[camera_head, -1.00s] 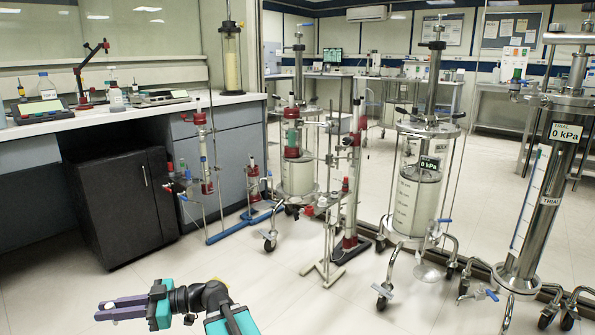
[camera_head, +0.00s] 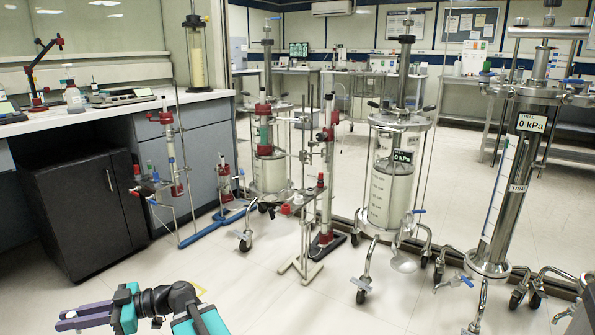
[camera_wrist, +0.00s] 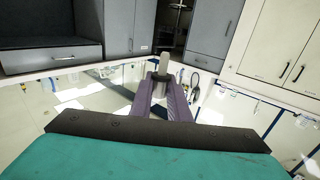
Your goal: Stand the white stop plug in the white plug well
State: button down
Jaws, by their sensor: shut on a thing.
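My gripper (camera_head: 70,318) is low at the left of the head view, held over open floor and away from the benches and columns. Its purple fingers are shut on a pale grey-white plug, the white stop plug (camera_wrist: 163,60), whose end stands up beyond the fingertips in the wrist view. In the head view only a small white bit of it shows between the fingers. I cannot make out the white plug well. A small stand with a red plate (camera_head: 298,206) holding small red and white pieces is in the middle of the head view, too small to tell apart.
Glass columns on wheeled frames (camera_head: 393,180) and a steel column (camera_head: 505,190) fill the middle and right, their legs spreading over the floor. A rack with coloured caps (camera_head: 150,186) stands left, beside a black cabinet (camera_head: 85,205). The front middle floor is clear.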

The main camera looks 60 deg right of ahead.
jog(key=w+d+r+m+t+h+p, duration=0.1)
jog(key=w+d+m+t+h, duration=0.3)
jog(key=d, duration=1)
jog(key=w+d+r+m+t+h+p, duration=0.1)
jog(key=d+r+m+h, duration=0.3)
jog(key=d, duration=1)
jog(key=w+d+f+m+t+h, duration=0.1)
jog(key=w+d+m+t+h, duration=0.15)
jog(key=d+h, duration=0.75)
jog(key=s+d+r+m+g+h, duration=0.1)
jog(key=s+d+r+m+h, duration=0.2)
jog(key=d, duration=1.1)
jog(key=s+d+r+m+g+h+p, duration=0.1)
jog(key=s+d+r+m+g+h, duration=0.1)
jog(key=s+d, duration=0.6)
jog(key=s+d+r+m+g+h+p, duration=0.1)
jog(key=s+d+r+m+h, duration=0.3)
jog(key=d, duration=1.6)
jog(key=s+g, duration=0.1)
jog(key=s, duration=0.1)
jog(key=shift+s, duration=0.3)
jog(key=shift+f+b, duration=0.1)
jog(key=shift+b, duration=0.25)
jog(key=shift+f+b, duration=2.8)
jog(key=shift+b, duration=0.75)
